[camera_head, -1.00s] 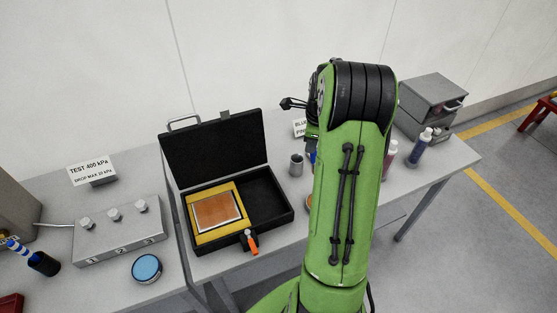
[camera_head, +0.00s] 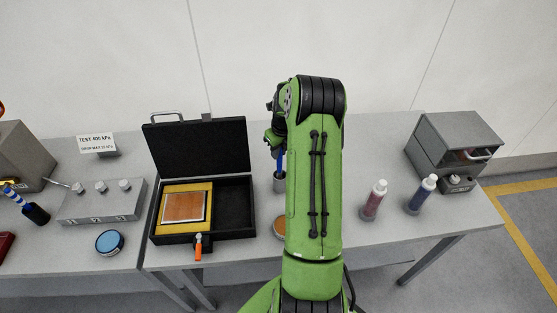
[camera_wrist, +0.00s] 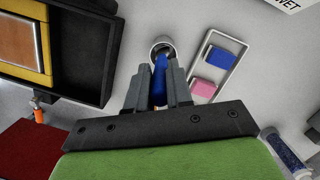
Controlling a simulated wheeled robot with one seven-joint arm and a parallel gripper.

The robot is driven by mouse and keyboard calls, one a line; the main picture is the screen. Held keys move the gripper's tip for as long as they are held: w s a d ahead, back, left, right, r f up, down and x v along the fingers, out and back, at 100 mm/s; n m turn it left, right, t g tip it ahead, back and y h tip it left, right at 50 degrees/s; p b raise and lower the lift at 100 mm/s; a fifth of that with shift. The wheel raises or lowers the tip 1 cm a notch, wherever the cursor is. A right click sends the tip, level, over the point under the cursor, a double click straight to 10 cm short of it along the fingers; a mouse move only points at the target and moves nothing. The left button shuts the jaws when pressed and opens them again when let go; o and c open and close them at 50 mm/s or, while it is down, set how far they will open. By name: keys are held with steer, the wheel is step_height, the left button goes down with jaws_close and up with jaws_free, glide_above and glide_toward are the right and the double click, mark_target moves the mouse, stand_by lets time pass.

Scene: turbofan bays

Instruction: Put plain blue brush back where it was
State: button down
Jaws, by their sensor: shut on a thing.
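The plain blue brush (camera_wrist: 159,78) is between the fingers of my gripper (camera_wrist: 157,88) in the wrist view; the gripper is shut on it. A grey metal cup (camera_wrist: 163,43) is just beyond the fingertips, and the brush's far end lines up with its mouth. In the head view the blue brush (camera_head: 279,161) stands roughly upright at the cup (camera_head: 279,184), apparently with its lower end at or inside the rim; how deep I cannot tell. My arm hides part of the cup and most of the gripper there.
An open black case (camera_head: 235,224) stands left of the cup. A tray (camera_wrist: 228,50) with a blue and a pink block lies right of the cup. Two bottles (camera_head: 374,200) (camera_head: 421,195) and a grey cabinet (camera_head: 455,140) are further right. A striped brush (camera_head: 12,194) sits in a black holder at far left.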

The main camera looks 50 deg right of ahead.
mark_target(280, 158)
steer(key=f, duration=0.3)
steer(key=shift+s+d, duration=0.15)
steer(key=shift+s, duration=0.1)
steer(key=shift+w, duration=0.15)
steer(key=shift+f, duration=0.25)
steer(key=c, duration=1)
jaws_free()
